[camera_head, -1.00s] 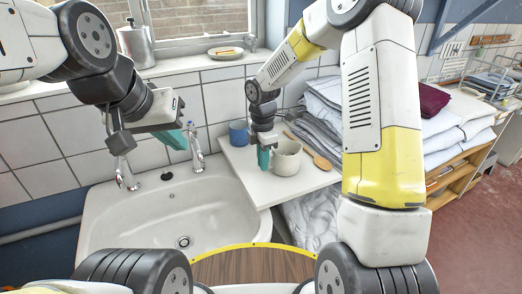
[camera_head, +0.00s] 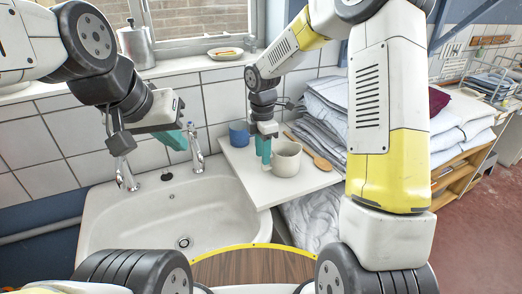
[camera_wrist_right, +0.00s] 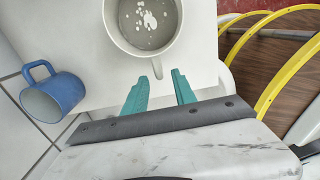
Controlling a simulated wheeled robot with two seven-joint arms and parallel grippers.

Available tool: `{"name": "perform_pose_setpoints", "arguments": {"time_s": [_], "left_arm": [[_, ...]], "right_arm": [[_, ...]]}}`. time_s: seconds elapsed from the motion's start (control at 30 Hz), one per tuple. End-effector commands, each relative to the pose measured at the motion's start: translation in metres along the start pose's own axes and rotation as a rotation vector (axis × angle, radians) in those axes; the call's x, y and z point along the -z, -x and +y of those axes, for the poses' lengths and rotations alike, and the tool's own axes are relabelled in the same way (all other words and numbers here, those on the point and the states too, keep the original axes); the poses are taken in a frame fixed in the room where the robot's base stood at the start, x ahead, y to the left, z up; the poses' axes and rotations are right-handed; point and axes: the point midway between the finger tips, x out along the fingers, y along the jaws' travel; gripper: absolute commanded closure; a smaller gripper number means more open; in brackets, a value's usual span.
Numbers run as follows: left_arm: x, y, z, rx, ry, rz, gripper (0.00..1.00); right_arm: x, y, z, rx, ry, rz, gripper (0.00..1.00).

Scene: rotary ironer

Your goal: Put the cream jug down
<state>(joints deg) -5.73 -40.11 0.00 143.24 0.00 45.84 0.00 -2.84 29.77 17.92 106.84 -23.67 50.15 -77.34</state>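The cream jug (camera_head: 286,160) stands upright on the white counter right of the sink. In the right wrist view the jug (camera_wrist_right: 122,42) shows from above, with pale, blotchy contents and its handle pointing toward my gripper. My right gripper (camera_head: 265,161) is beside the jug's left side. In the right wrist view the fingers of my right gripper (camera_wrist_right: 160,76) are spread apart on either side of the handle's end, without visibly touching it. My left gripper (camera_head: 176,138) hangs above the sink's back edge, away from the jug; its finger gap is not clear.
A blue mug (camera_head: 238,134) stands behind the jug near the tiled wall. A wooden spoon (camera_head: 321,162) lies to the jug's right, by folded linen (camera_head: 320,118). The sink (camera_head: 180,215) is left of the counter. Little counter is free in front.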

Motion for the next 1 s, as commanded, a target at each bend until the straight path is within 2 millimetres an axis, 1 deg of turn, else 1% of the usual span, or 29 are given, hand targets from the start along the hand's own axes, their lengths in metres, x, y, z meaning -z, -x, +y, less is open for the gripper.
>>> {"name": "perform_pose_setpoints", "arguments": {"time_s": [0.03,0.1,0.23,0.4,0.5,0.57,0.67,0.77,0.8,0.87,0.9,0.97,1.0], "left_arm": [[0.000,0.000,0.000,0.000,0.000,0.000,1.00],[0.000,0.000,0.000,0.000,0.000,0.000,1.00],[0.000,0.000,0.000,0.000,0.000,0.000,1.00],[0.000,0.000,0.000,0.000,0.000,0.000,1.00],[0.000,0.000,0.000,0.000,0.000,0.000,1.00],[0.000,0.000,0.000,0.000,0.000,0.000,1.00],[0.000,0.000,0.000,0.000,0.000,0.000,1.00],[0.000,0.000,0.000,0.000,0.000,0.000,1.00],[0.000,0.000,0.000,0.000,0.000,0.000,1.00],[0.000,0.000,0.000,0.000,0.000,0.000,1.00],[0.000,0.000,0.000,0.000,0.000,0.000,1.00],[0.000,0.000,0.000,0.000,0.000,0.000,1.00],[0.000,0.000,0.000,0.000,0.000,0.000,1.00]], "right_arm": [[-0.001,0.013,0.002,-0.006,-0.001,-0.002,0.67],[-0.001,0.029,0.001,-0.006,-0.001,-0.001,0.67],[0.000,0.055,0.001,-0.005,-0.001,-0.001,0.67],[-0.001,0.076,0.001,-0.002,-0.001,-0.001,0.67],[-0.001,0.084,-0.001,-0.005,-0.010,-0.002,0.67],[-0.002,0.090,-0.005,-0.013,-0.039,-0.004,0.67],[-0.007,0.108,-0.021,-0.046,-0.152,-0.012,0.67],[-0.015,0.133,-0.047,-0.102,-0.345,-0.012,0.67],[-0.018,0.143,-0.060,-0.127,-0.437,-0.006,0.67],[-0.021,0.156,-0.079,-0.165,-0.576,0.009,0.67],[-0.023,0.164,-0.092,-0.191,-0.668,0.023,0.67],[-0.025,0.174,-0.112,-0.229,-0.806,0.051,0.67],[-0.026,0.180,-0.125,-0.253,-0.898,0.073,0.67]]}}
